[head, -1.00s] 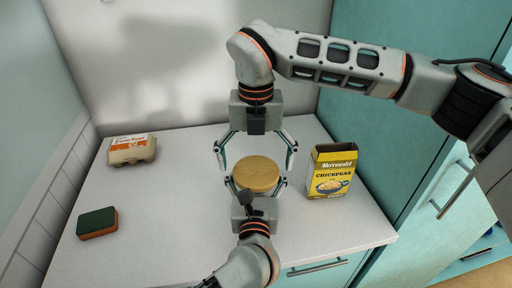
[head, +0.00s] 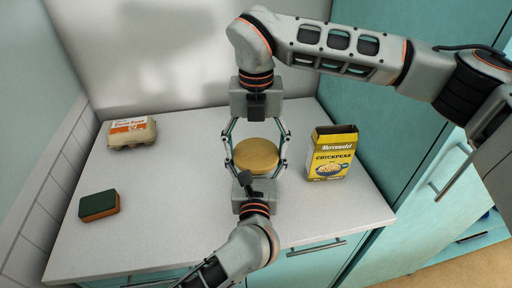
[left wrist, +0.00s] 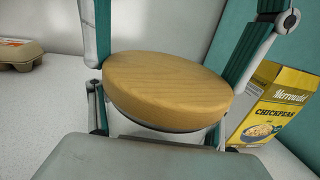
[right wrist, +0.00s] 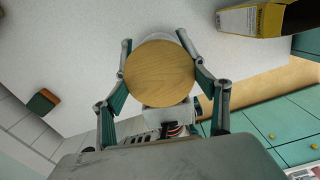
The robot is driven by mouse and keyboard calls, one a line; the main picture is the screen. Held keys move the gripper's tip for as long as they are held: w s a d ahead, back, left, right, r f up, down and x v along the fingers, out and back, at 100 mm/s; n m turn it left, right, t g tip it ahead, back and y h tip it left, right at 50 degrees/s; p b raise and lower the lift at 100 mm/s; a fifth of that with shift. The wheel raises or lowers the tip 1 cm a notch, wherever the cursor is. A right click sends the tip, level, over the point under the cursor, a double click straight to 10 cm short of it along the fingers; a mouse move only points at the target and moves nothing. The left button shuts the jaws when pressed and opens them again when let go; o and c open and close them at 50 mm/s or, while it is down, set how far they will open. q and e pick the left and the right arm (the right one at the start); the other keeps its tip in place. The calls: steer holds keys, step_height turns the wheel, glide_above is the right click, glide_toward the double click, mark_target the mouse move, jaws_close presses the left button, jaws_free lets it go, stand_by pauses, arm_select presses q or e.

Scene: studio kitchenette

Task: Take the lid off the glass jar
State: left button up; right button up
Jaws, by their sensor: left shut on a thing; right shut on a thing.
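The round wooden lid (head: 256,155) sits level on top of the glass jar (left wrist: 124,124), of which little shows below the lid. The lid also shows in the left wrist view (left wrist: 168,85) and the right wrist view (right wrist: 158,72). My left gripper (head: 256,169) comes from the front and is shut on the jar beneath the lid; its fingertips are mostly hidden. I see no clear gap between lid and jar.
A yellow chickpea box (head: 332,153) stands right of the jar. An egg carton (head: 132,132) and a green and orange sponge (head: 99,205) lie to the left on the white counter (head: 170,190). A wall is behind, a tall teal cabinet (head: 400,150) at right.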

mark_target(256, 153)
steer(key=shift+r, duration=0.2)
steer(key=shift+r, duration=0.9)
steer(key=shift+r, duration=2)
arm_select(q)
steer(key=o, duration=1.9)
